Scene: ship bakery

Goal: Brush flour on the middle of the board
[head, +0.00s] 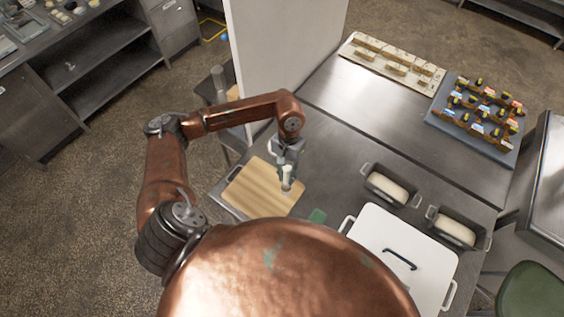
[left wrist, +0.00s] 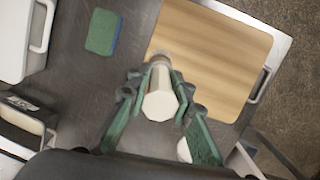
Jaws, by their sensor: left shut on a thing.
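The wooden board (head: 255,192) lies flat on the steel table, with a light metal rim and handle beside it. It also shows in the left wrist view (left wrist: 215,60), with no flour visible on it. My left gripper (head: 287,170) is over the board's right part in the head view. In the left wrist view its green fingers (left wrist: 158,100) are shut on a white-ended, round-handled thing, seemingly the brush (left wrist: 160,104). The brush's far end shows near the board's edge; whether it touches the board I cannot tell. My right gripper is not in view.
A green sponge (head: 318,216) lies right of the board. A white lidded box (head: 400,250) and two dough tins (head: 390,188) stand further right. A board of pale blocks (head: 392,65) and a blue-grey tray of small items (head: 475,118) are behind. A pale partition (head: 280,45) stands behind the board.

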